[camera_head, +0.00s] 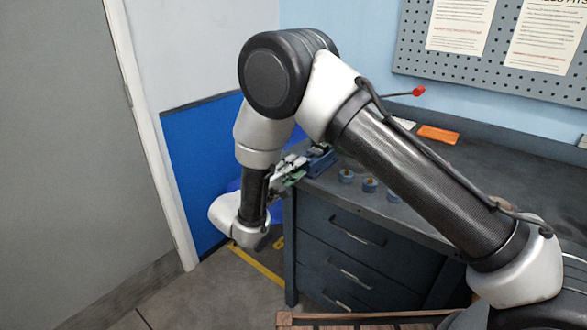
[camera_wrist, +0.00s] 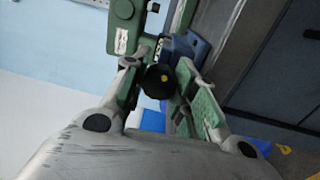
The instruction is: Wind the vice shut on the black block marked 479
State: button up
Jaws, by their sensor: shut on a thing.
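My gripper (camera_wrist: 161,72) shows in the wrist view with its green-padded fingers on either side of a dark round knob (camera_wrist: 157,83) with a yellow dot. It is shut on this knob, which looks like the vice's handle. The blue vice (camera_wrist: 186,48) lies just beyond the fingers. In the head view the vice (camera_head: 320,160) sits at the bench's left corner, with my gripper (camera_head: 288,170) against its left side, partly behind my arm. The black block marked 479 cannot be made out, and the gap between the vice jaws is hidden.
A green part with a white label (camera_wrist: 122,40) stands close beyond the left finger. Several round blue pieces (camera_head: 369,185) stand on the bench right of the vice. An orange item (camera_head: 437,134) lies farther back. The dark drawer bench (camera_head: 350,235) is right of my forearm.

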dwell(0.4)
jog(key=o, duration=1.1)
jog(key=shift+c, duration=0.2)
jog(key=v, duration=1.2)
